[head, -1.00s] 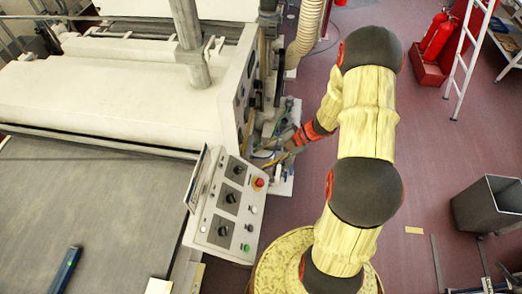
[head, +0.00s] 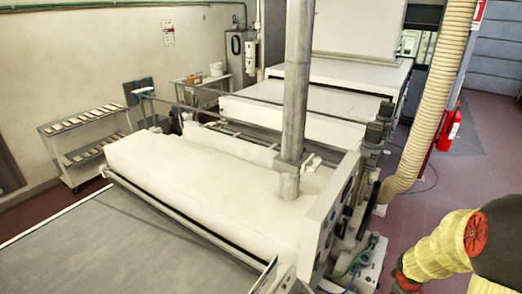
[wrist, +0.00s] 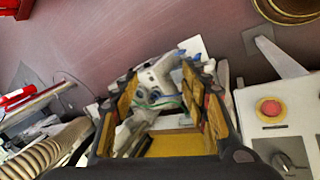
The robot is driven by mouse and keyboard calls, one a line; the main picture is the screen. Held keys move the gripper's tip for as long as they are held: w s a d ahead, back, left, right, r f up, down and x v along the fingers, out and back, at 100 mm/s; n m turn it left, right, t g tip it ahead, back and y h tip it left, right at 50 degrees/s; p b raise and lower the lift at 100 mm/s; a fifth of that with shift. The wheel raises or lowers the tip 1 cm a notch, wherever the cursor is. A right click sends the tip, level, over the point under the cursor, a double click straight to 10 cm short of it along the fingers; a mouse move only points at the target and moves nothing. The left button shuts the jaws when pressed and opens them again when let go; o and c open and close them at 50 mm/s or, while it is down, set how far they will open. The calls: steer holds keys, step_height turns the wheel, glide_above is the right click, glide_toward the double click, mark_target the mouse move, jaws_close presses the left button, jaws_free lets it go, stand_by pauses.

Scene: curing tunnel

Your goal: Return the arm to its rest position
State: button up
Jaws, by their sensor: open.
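My arm (head: 445,245) shows in the lower right corner of the head view, with yellow-covered links and dark joints. The rest of it is cut off by the frame edge. In the wrist view my gripper (wrist: 161,88) has its two yellow-padded fingers spread apart, with nothing held between them. Beyond the fingers is machinery with green wires and pale brackets, on the side of the curing tunnel (head: 210,185). I cannot tell the exact distance to it. The gripper itself is not clearly visible in the head view.
A control panel (wrist: 300,135) with a red button (wrist: 270,107) stands close right of the gripper in the wrist view. A ribbed hose (head: 432,110) and a fire extinguisher (head: 449,128) stand at right in the head view. A rack cart (head: 85,145) stands at left.

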steer(key=s+a+m+t+y+b, duration=0.1)
steer(key=s+a+m+b, duration=0.1)
steer(key=s+a+b, duration=0.3)
steer(key=s+a+m+t+y+b, duration=0.1)
steer(key=s+a+b, duration=0.4)
steer(key=a+b, duration=0.6)
steer(key=s+a+r+m+y+b, duration=0.1)
steer(key=s+a+b, duration=0.4)
steer(key=a, duration=0.8)
steer(key=shift+s+a+m+t+y+b, duration=0.2)
steer(key=shift+m+t+y+b, duration=0.5)
steer(key=shift+b, duration=1.2)
steer(key=shift+g, duration=0.3)
